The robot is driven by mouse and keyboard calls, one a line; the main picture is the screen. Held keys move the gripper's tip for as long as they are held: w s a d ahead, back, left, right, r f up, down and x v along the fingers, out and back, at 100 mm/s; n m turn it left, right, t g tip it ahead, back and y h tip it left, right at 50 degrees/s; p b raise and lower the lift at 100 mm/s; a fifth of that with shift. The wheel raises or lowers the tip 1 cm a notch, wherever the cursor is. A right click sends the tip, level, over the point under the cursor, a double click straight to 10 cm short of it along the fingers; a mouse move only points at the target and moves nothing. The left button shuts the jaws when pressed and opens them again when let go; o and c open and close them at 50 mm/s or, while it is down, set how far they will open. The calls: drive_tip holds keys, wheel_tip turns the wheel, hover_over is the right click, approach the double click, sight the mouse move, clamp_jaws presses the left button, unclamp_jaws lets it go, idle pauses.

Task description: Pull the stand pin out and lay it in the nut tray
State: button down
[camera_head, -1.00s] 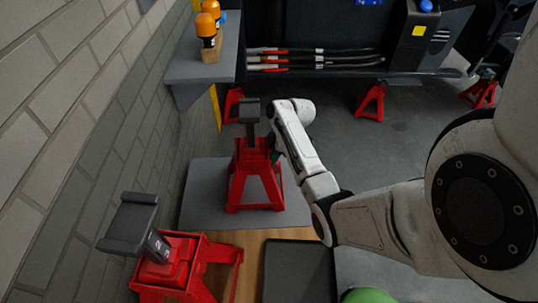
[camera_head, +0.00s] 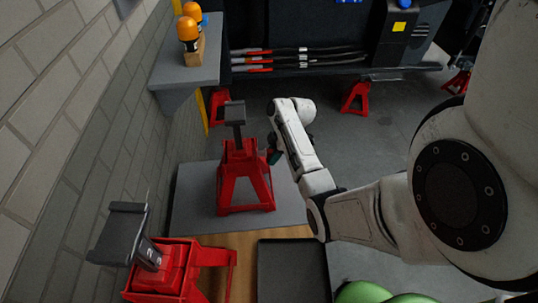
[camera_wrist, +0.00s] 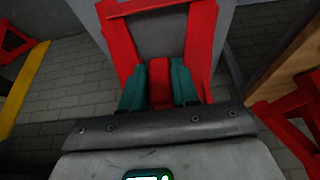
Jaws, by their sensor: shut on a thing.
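The red jack stand (camera_head: 240,178) with a dark saddle on top stands on a grey slab in the head view. My gripper (camera_head: 273,155) is just right of it, mostly hidden by my wrist. In the wrist view, the teal fingers of my gripper (camera_wrist: 158,90) are shut on a narrow red piece (camera_wrist: 160,82), which I take for the stand pin. Red stand legs (camera_wrist: 122,45) rise behind it. I cannot tell whether the pin is clear of the stand. A dark shallow tray (camera_head: 262,272), apparently the nut tray, lies at the bottom; its visible floor looks empty.
A second red stand (camera_head: 178,270) with a dark tilted saddle is at lower left. A brick wall (camera_head: 70,130) runs along the left. A grey shelf (camera_head: 190,70) with orange-topped items juts from it. More red stands (camera_head: 356,96) are at the back.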

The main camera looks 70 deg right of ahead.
drive_tip(key=shift+s+d, duration=0.25)
drive_tip(key=shift+s, duration=0.35)
drive_tip(key=shift+s+d, duration=0.25)
drive_tip(key=shift+s, duration=0.35)
